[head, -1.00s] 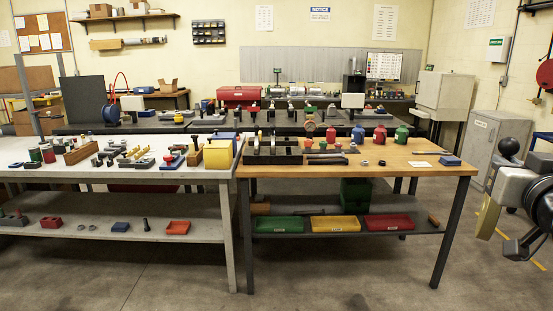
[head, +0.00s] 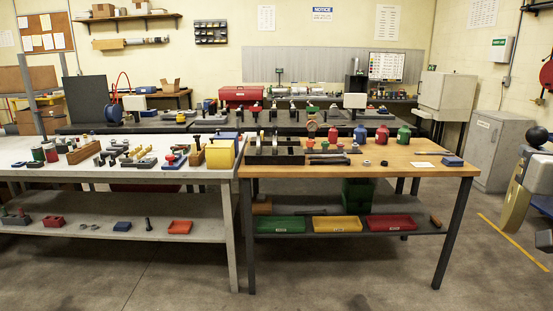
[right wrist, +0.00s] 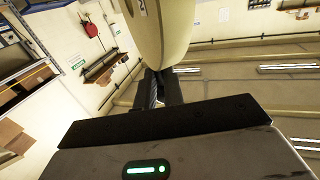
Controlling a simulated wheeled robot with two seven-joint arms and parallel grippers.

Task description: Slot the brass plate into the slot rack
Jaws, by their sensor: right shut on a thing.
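The slot rack seems to be the dark block (head: 276,159) at the left end of the wooden bench in the head view, with upright pieces in it. They are too small to tell whether any is brass. My right gripper (right wrist: 161,80) points away from the camera in the right wrist view. It is shut on a narrow thing between its dark fingers, mostly hidden, which I cannot identify. A rounded cream shape hangs close beyond the fingertips, probably my own arm. In the head view my right arm is at the right edge, well away from the rack. My left gripper is out of view.
The wooden bench (head: 400,172) also carries red, blue and green containers (head: 382,134) behind and a blue block (head: 453,161) at right. A white bench (head: 110,172) crowded with parts stands at left. Coloured trays (head: 337,223) lie on the lower shelf. The floor in front is clear.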

